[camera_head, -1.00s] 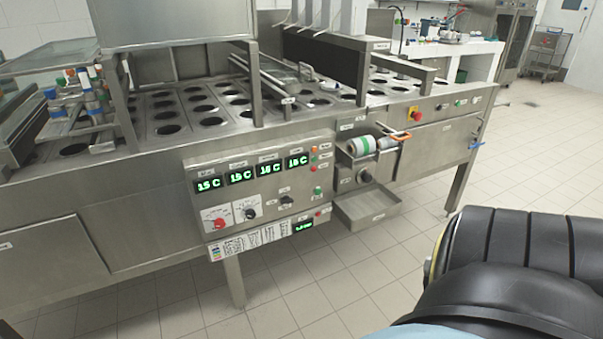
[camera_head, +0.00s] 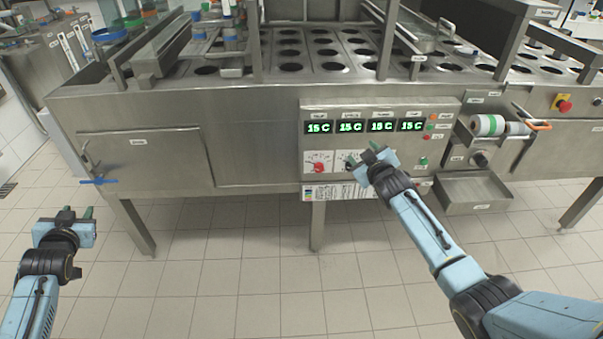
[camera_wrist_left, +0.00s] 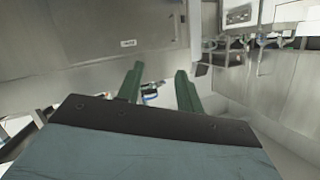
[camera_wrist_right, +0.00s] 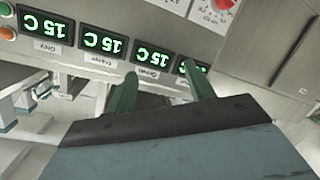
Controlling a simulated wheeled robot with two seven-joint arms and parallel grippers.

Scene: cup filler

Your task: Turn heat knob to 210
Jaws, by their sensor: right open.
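The control panel (camera_head: 382,108) on the machine front has several green displays reading 15 C. Below them are a red knob (camera_head: 318,167) on a white dial and a dark knob beside it, partly covered by my right gripper. The knob labels are too small to read, so I cannot tell which is heat. My right gripper (camera_head: 364,153) is open and empty in front of the panel, at the dark knob in the picture; contact cannot be told. The right wrist view shows the red knob (camera_wrist_right: 222,4) at its top edge. My left gripper (camera_head: 77,213) is open and empty, low at the left.
A steel tray (camera_head: 470,192) and a film roll (camera_head: 490,125) stick out right of the panel. A red emergency button (camera_head: 563,105) is farther right. The tiled floor in front is clear.

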